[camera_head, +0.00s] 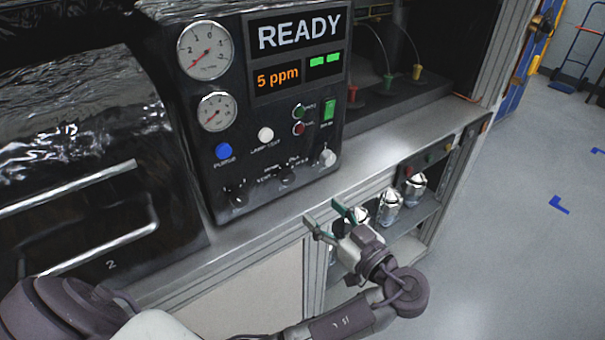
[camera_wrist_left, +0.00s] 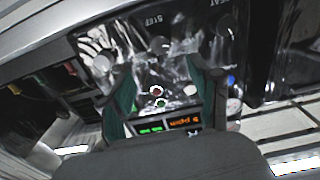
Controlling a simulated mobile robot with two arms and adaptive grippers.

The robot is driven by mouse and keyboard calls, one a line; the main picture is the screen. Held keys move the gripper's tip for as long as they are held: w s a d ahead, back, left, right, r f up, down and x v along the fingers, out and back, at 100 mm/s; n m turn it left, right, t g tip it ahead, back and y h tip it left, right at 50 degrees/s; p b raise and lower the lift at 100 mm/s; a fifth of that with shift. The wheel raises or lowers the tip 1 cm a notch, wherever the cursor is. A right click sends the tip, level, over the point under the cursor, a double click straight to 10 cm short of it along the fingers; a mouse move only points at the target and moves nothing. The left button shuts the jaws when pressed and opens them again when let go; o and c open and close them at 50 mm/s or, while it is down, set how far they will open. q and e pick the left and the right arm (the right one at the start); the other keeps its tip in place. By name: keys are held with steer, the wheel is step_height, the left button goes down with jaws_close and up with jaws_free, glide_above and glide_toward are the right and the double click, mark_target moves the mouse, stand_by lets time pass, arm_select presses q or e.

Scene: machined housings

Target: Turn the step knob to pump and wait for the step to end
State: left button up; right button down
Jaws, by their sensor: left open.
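The step knob (camera_head: 286,174) is the dark middle knob in the bottom row of the black control panel (camera_head: 225,172). Small position labels surround it; its pointer setting is too small to read. In the left wrist view, upside down, the step knob (camera_wrist_left: 158,47) shows beside the word STEP. The display (camera_head: 300,33) reads READY, with 5 ppm and green bars below. My left gripper (camera_head: 323,212) is open and empty, below and right of the knob, apart from the panel. In the wrist view its fingers (camera_wrist_left: 160,68) spread on either side of the panel. My right gripper is not in view.
A dark knob (camera_head: 238,195) and a silver knob (camera_head: 327,157) flank the step knob. A blue button (camera_head: 223,151), white button (camera_head: 265,134) and green switch (camera_head: 329,109) sit above. A drum-like housing with a handle (camera_head: 75,190) is left. Silver parts (camera_head: 390,205) stand on the lower shelf.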

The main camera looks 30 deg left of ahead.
mark_target(290, 180)
arm_select(q)
steer(key=p+x, duration=0.4)
steer(key=x, duration=0.7)
steer(key=shift+r, duration=0.15)
steer(key=shift+w+a, duration=0.2)
steer(key=shift+a, duration=0.25)
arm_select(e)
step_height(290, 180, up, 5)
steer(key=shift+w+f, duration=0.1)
arm_select(q)
steer(key=c, duration=1.1)
steer(key=shift+c, duration=0.2)
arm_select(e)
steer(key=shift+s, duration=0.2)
